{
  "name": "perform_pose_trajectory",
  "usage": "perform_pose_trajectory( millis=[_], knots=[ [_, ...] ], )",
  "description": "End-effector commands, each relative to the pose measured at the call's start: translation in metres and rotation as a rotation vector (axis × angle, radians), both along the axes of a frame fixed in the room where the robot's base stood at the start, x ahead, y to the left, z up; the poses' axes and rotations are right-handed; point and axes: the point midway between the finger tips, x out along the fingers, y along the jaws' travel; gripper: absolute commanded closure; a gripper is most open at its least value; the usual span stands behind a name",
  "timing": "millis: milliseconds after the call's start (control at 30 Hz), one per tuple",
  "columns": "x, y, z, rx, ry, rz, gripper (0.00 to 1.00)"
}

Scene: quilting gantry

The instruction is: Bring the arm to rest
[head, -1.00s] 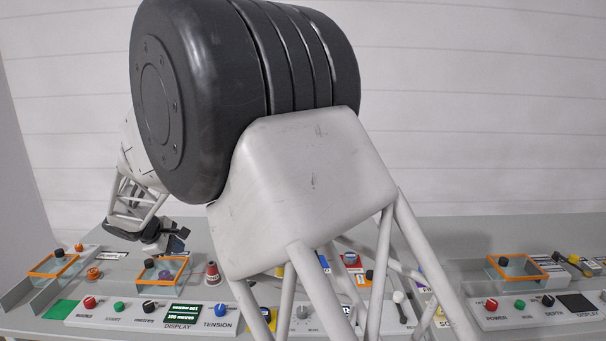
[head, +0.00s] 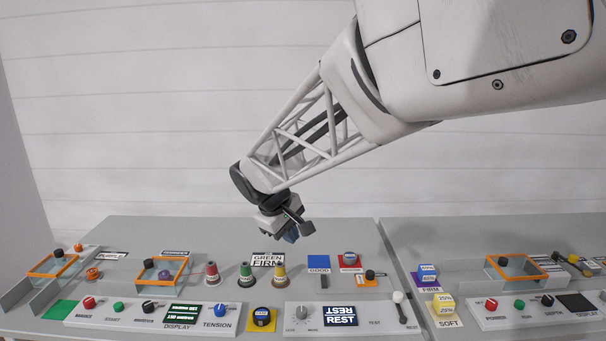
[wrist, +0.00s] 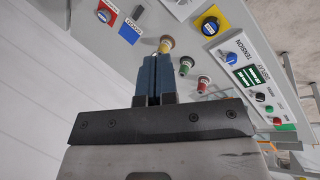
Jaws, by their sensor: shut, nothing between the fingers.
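My gripper (head: 291,237) hangs above the back of the grey console (head: 340,237), pointing down and empty. In the wrist view its blue fingers (wrist: 153,75) are together. In the head view it is above and behind the yellow spool (head: 279,273), apart from the console top. My arm reaches in from the upper right. A panel with a lit screen reading REST (head: 341,315) lies at the front, with a grey dial (head: 302,312) on its left and a white-tipped lever (head: 399,299) at its right.
Red (head: 212,274) and green (head: 246,275) spools stand left of the yellow one. A GREEN FIRM sign (head: 268,259) stands behind. Orange-rimmed clear boxes (head: 52,266) stand on the left and right. Knob panels line the front edge. The back of the console is largely clear.

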Motion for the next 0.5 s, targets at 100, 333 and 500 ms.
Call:
perform_pose_trajectory(
  millis=[100,333,500],
  knots=[
    [-0.023,-0.033,0.007,0.042,-0.004,-0.074,1.0],
    [-0.072,-0.086,0.014,0.121,-0.011,-0.213,1.0],
    [-0.11,-0.12,0.016,0.18,-0.018,-0.316,1.0]
  ],
)
